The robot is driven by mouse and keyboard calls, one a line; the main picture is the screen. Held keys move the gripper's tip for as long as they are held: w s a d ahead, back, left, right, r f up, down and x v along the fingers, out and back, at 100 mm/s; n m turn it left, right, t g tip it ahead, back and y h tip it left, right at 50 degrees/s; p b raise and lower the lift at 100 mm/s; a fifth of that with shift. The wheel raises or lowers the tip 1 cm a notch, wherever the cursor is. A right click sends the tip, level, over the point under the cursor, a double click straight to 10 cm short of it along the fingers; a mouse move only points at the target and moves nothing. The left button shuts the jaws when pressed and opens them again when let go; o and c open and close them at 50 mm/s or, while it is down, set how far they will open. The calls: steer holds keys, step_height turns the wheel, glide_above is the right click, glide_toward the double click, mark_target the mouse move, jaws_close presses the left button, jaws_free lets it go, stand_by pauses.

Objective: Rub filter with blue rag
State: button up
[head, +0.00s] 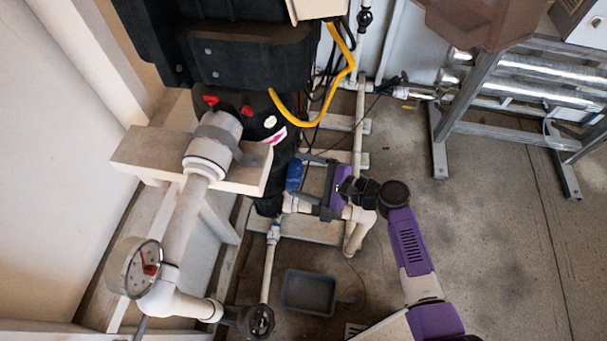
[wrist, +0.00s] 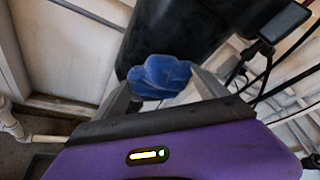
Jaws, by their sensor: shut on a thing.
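The blue rag (wrist: 160,78) is bunched between the two fingers of my gripper (wrist: 163,92) in the wrist view. In the head view the rag (head: 295,175) shows as a small blue patch at the lower side of the black filter (head: 285,140). My gripper (head: 308,172) is shut on the rag. In the wrist view the dark filter body (wrist: 180,35) stands right behind the rag. I cannot tell whether the rag touches it.
White pipes with a pressure gauge (head: 135,268) and a wooden support (head: 150,158) stand at the left. A yellow hose (head: 310,122) hangs beside the filter. A grey tray (head: 308,293) lies on the floor. A metal frame (head: 465,115) stands at the right; the floor before it is clear.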

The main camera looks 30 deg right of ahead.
mark_target(303, 163)
steer(key=shift+w+a, duration=0.1)
steer(key=shift+a, duration=0.05)
steer(key=shift+w+d+b, duration=0.65)
steer(key=shift+w+d, duration=0.6)
steer(key=shift+w, duration=0.3)
steer(key=shift+a, duration=0.1)
steer(key=shift+s+a+p, duration=0.35)
steer(key=shift+p, duration=0.05)
steer(key=shift+s+a+p, duration=0.55)
steer(key=shift+s+a, duration=0.45)
steer(key=shift+s, duration=0.15)
steer(key=shift+s, duration=0.1)
